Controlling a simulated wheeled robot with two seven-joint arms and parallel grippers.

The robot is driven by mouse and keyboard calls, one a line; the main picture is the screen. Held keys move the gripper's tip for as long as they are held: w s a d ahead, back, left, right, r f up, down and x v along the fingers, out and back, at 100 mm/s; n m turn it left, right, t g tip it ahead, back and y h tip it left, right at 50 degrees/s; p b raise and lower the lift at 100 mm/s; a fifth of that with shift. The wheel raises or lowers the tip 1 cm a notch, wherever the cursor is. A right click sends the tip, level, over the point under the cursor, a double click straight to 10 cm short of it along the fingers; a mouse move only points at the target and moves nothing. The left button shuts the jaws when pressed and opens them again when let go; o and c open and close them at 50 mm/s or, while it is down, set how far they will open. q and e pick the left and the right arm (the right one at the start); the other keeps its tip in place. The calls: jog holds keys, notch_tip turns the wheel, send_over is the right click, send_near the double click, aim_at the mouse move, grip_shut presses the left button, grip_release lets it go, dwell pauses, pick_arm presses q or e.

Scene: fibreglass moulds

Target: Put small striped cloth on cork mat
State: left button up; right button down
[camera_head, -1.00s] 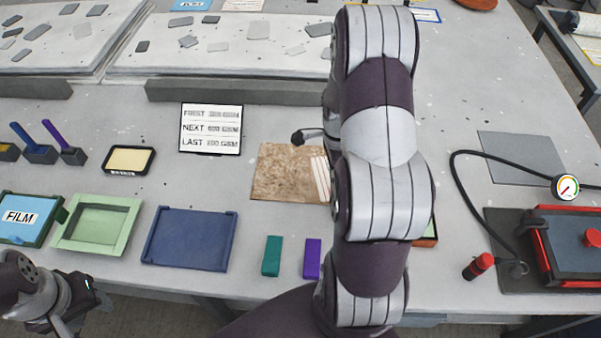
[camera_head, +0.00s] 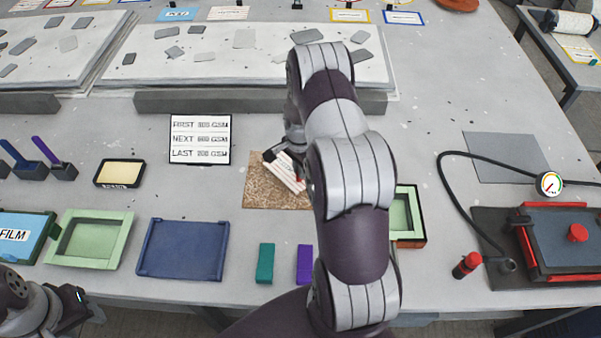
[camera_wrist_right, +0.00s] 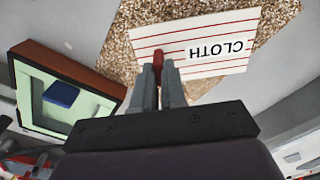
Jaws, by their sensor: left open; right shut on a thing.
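The small striped cloth (camera_head: 287,173) is a white piece with red stripes and a label reading CLOTH; it also shows in the right wrist view (camera_wrist_right: 150,38). It lies over the speckled brown cork mat (camera_head: 262,198), which shows around it in the wrist view (camera_wrist_right: 116,52). I cannot tell whether the cloth touches the mat. My right gripper (camera_wrist_right: 160,72) is shut on a red tab at the cloth's edge; in the head view my right arm partly hides the cloth and mat. My left gripper (camera_head: 84,303) is open and empty at the lower left.
A blue tray (camera_head: 184,250), a teal block (camera_head: 265,263) and a purple block (camera_head: 304,264) lie in front. A green-lined box (camera_head: 408,216) is right of my arm. A gauge (camera_head: 549,184) with a black hose is further right.

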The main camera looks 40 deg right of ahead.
notch_tip(320, 180, down, 3)
jog(key=shift+s+r+p, duration=0.1)
jog(key=shift+s+p, duration=0.05)
jog(key=shift+p, duration=0.25)
jog(key=shift+f, duration=0.45)
jog(key=c, duration=1.2)
grip_release()
